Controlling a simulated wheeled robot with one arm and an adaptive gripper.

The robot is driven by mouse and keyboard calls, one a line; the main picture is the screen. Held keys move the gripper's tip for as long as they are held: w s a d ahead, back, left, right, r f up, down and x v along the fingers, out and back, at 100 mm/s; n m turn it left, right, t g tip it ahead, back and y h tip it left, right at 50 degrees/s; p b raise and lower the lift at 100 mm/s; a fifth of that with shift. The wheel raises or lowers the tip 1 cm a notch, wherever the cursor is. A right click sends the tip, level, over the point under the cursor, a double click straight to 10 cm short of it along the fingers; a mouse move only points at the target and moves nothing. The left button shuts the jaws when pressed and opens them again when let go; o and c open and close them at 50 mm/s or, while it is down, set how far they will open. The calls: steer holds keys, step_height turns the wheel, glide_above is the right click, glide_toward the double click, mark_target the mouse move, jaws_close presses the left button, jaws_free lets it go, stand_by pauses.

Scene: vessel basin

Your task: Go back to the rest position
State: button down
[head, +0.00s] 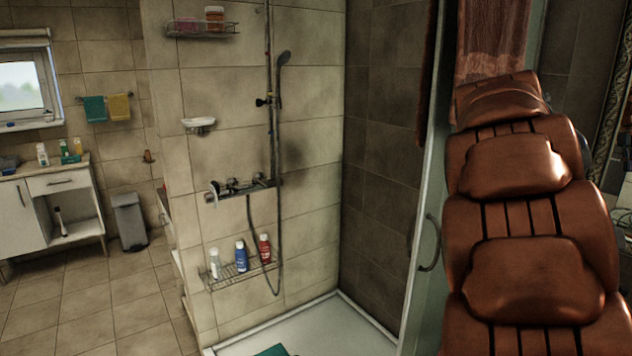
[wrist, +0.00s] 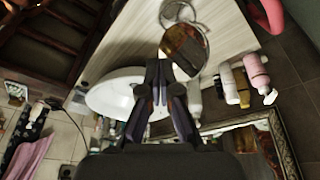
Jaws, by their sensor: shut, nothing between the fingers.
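My gripper (wrist: 157,80) shows in the wrist view, its fingers together and empty. It points toward a white round basin (wrist: 112,92) on a light wood countertop (wrist: 120,45), and its fingers cover part of the basin's edge. I cannot tell how far the fingers are from the basin.
The wrist view also shows a round mirror (wrist: 183,45), several bottles (wrist: 257,72) and a framed mirror (wrist: 280,140). In the head view a shower tray (head: 310,330), glass door edge (head: 424,200) and lower bottle rack (head: 235,275) stand near my arm. Floor (head: 90,310) at left is clear.

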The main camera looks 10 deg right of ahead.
steer(key=s+a+f+n+y, duration=0.1)
steer(key=s+a+f+n, duration=0.4)
steer(key=a, duration=0.4)
steer(key=s+a+f+n+y, duration=0.1)
steer(key=s+a+f+n, duration=0.5)
steer(key=a+n, duration=0.3)
steer(key=s+a+f+n, duration=0.6)
steer(key=a+n, duration=0.3)
steer(key=shift+f+y, duration=0.4)
steer(key=shift+d, duration=0.1)
